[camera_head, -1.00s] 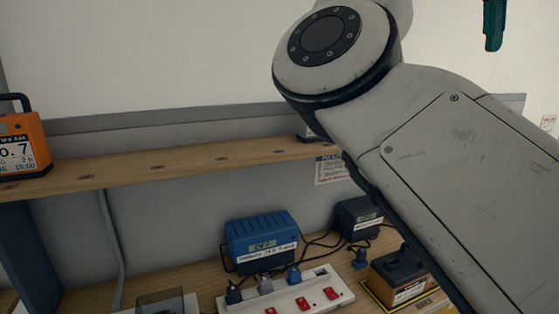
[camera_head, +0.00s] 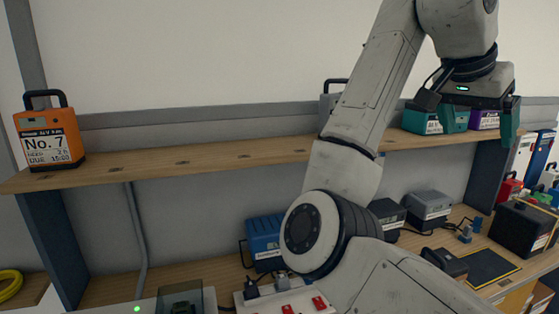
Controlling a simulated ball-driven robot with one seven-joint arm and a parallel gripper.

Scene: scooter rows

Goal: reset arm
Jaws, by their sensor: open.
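My arm rises from the bottom right, bends at a large elbow joint and reaches up to the upper right. My gripper (camera_head: 478,112) hangs fingers down at the upper right, in front of the wooden shelf (camera_head: 225,152). Its teal fingers are apart, and nothing shows between them except shelf items behind. The arm hides part of the shelf, the bench below and a grey case on the shelf.
An orange case marked No. 7 (camera_head: 48,138) stands at the shelf's left end. A teal box (camera_head: 424,122) and a purple box (camera_head: 485,120) stand at right. A blue charger (camera_head: 262,238), grey charger (camera_head: 428,207) and power strip (camera_head: 252,296) crowd the bench.

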